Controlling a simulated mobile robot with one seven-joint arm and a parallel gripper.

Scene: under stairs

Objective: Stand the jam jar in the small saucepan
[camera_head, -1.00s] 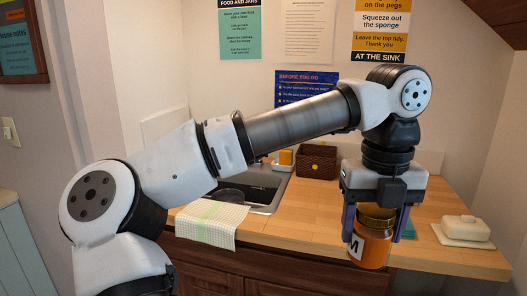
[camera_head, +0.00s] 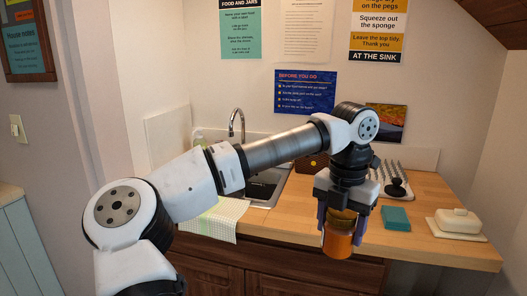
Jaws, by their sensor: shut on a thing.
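My gripper (camera_head: 341,226) is shut on the jam jar (camera_head: 338,243), an orange jar with a dark gold lid. One finger is on each side of it. The jar is upright at the front edge of the wooden counter, and I cannot tell how high it is above or in front of that edge. I cannot make out the small saucepan in this view; my arm hides part of the counter and sink.
The sink (camera_head: 265,188) with a tap (camera_head: 238,124) lies behind my arm. At right are a teal sponge or block (camera_head: 396,218), a black knobbed object (camera_head: 397,188), a pegged rack (camera_head: 383,172) and a butter dish (camera_head: 457,223).

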